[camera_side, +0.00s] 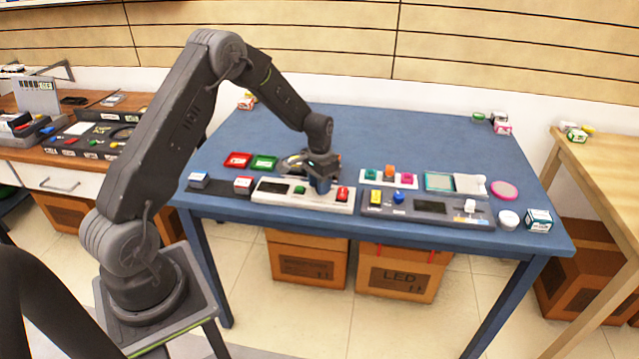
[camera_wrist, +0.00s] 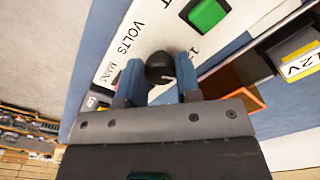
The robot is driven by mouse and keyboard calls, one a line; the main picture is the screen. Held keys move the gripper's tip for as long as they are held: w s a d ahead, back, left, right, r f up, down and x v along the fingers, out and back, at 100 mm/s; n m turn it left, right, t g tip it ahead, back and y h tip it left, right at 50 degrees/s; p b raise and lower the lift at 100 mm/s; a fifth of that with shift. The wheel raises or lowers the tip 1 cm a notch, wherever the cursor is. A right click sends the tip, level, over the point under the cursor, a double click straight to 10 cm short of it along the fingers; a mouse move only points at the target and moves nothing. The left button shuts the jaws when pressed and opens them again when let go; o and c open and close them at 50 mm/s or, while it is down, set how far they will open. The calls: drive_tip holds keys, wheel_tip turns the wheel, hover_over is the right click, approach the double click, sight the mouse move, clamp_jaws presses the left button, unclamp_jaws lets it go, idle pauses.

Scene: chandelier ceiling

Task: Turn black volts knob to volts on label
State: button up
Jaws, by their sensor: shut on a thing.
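The black knob (camera_wrist: 160,67) stands on a white panel, between the two blue fingers of my gripper (camera_wrist: 160,84) in the wrist view. The fingers are shut on it from both sides. A dark printed VOLTS label (camera_wrist: 128,38) is on the panel to the upper left of the knob, with smaller print below it. The side view shows my gripper (camera_side: 322,186) down over the white panel (camera_side: 275,194), between a green button (camera_side: 299,190) and a red switch (camera_side: 342,193). There the gripper hides the knob. I cannot tell which mark the knob points to.
The green button (camera_wrist: 207,14) is close above the knob in the wrist view. A dark part with a yellow 12V label (camera_wrist: 300,60) is at the right. A grey panel (camera_side: 470,218) stands to the right on the blue table (camera_side: 400,135). The table's back is mostly clear.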

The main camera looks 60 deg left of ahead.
drive_tip(key=shift+n, duration=2)
drive_tip(key=o, duration=0.9)
wheel_tip(320, 180, up, 14)
drive_tip(key=shift+f, duration=0.1)
drive_tip(key=shift+d, duration=0.1)
